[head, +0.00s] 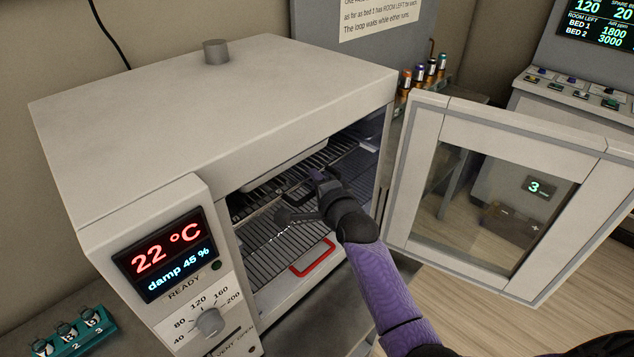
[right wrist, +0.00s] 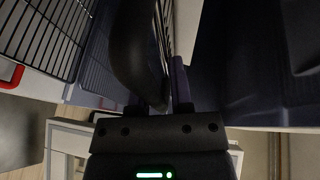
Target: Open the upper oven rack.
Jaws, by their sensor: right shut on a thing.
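The white oven (head: 215,120) stands with its front open and its glazed door (head: 510,195) swung out to the right. The upper oven rack (head: 335,152), a dark wire shelf, is inside and carries a pale tray (head: 285,168). My right gripper (head: 305,194) reaches into the opening and is shut on the front of the upper rack; the grip itself is mostly hidden by the gripper. In the right wrist view my right gripper (right wrist: 166,88) has rack wires between its fingers. My left gripper is not in view.
The lower rack (head: 285,250) has a red handle (head: 313,258) just below my right gripper. A control panel (head: 175,255) reads 22 °C. A teal holder (head: 75,335) is at lower left. Several small capped vials (head: 420,74) stand behind the door. The floor beyond the door looks mostly clear.

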